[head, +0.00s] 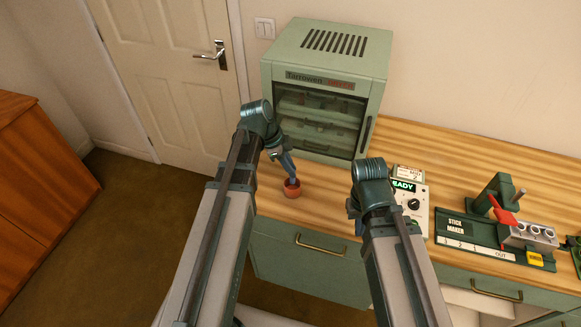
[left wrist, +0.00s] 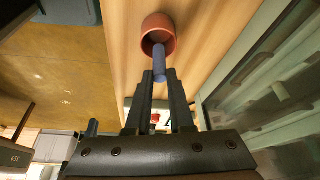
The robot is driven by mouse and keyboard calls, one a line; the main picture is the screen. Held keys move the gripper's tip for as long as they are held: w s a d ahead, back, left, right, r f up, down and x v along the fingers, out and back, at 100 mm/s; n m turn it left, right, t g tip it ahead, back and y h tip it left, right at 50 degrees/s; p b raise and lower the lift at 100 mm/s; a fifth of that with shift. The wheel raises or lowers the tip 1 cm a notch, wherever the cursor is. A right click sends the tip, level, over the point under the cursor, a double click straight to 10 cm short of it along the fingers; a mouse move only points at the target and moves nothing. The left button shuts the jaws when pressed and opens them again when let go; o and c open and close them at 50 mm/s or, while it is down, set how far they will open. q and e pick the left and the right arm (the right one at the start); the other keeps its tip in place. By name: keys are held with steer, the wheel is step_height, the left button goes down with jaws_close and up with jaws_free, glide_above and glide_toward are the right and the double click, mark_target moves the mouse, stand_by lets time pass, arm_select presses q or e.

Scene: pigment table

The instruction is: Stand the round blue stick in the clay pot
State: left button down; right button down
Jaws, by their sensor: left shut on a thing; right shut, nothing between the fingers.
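The clay pot (head: 292,191) is a small reddish-brown pot on the wooden counter, in front of the green cabinet. My left gripper (head: 288,168) is above it, fingers pointing down at its mouth. It is shut on the round blue stick (left wrist: 158,62), and its fingers (left wrist: 160,82) show on either side of the stick in the left wrist view. The stick's far end reaches into the mouth of the pot (left wrist: 158,27); whether it touches the bottom is hidden. My right gripper (head: 353,207) is shut and empty, mostly hidden behind its own arm over the counter's front.
The green cabinet (head: 324,88) with a glass door stands close behind the pot. To the right are a pale device reading READY (head: 405,202) and the stick maker (head: 470,231) with a red lever (head: 503,212). The counter's front edge is close to the pot.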

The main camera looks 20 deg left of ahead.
arm_select(q)
steer(key=shift+f+b, duration=1.4)
steer(key=shift+f, duration=0.3)
steer(key=c, duration=0.7)
jaws_free()
steer(key=p+v, duration=1.2)
steer(key=v, duration=0.1)
steer(key=shift+a+r+p, duration=0.1)
steer(key=shift+r+p, duration=0.3)
steer(key=s+d+f+n+y+b, duration=0.2)
steer(key=s+d+n, duration=0.2)
steer(key=d, duration=0.1)
steer(key=s+d+f+n+y+b, duration=0.1)
steer(key=s+d+f+n+b, duration=0.1)
steer(key=s+d+f+n, duration=0.1)
steer(key=s+d+f+n+g+y+b, duration=0.1)
steer(key=s+d+f+n+y+b, duration=0.1)
steer(key=s+d, duration=0.4)
steer(key=shift+d+f+n+y+b, duration=0.2)
steer(key=shift+d+f+n, duration=0.1)
steer(key=shift+d+n, duration=0.3)
steer(key=shift+d+f+n+y+b, duration=0.15)
steer(key=shift+d+f+n, duration=0.15)
steer(key=shift+d+n, duration=0.3)
